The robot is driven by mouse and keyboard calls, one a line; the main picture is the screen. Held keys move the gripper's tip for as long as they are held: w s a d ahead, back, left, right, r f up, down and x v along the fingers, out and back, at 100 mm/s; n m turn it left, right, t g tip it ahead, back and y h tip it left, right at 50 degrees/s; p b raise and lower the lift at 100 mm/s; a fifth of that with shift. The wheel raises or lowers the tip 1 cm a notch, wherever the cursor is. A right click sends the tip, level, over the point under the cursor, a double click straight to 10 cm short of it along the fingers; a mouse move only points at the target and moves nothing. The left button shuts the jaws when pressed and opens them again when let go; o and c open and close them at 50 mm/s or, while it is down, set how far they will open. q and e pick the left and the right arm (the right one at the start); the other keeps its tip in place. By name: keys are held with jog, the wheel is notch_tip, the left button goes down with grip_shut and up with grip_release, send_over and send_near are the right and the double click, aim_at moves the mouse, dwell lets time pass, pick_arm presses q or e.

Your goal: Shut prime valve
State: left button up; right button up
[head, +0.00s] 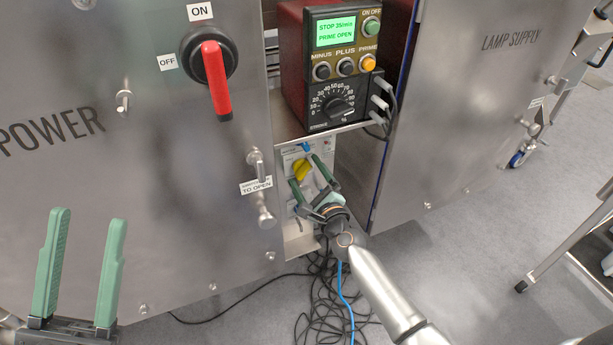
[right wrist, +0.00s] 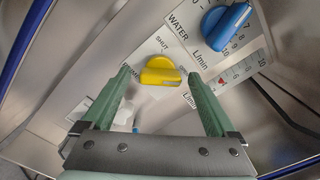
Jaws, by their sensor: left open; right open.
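The yellow valve knob (head: 301,168) sits on a pale panel below the control box. In the right wrist view the yellow knob (right wrist: 160,73) lies between and just beyond the two green fingertips, with a label reading SHUT beside it. My right gripper (head: 306,170) is open around the knob's position; I see no clear contact. It also shows in the right wrist view (right wrist: 160,76). The control box display (head: 336,30) reads STOP 35/min and PRIME OPEN. My left gripper (head: 88,218) is open and empty at the lower left, before the POWER cabinet.
A blue knob (right wrist: 226,26) labelled WATER is close to the yellow one. A red lever (head: 216,82) is on the POWER cabinet (head: 130,180). The LAMP SUPPLY cabinet (head: 470,120) stands right of the gap. Black cables (head: 325,305) lie on the floor below.

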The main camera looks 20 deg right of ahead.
jog(key=c, duration=1.4)
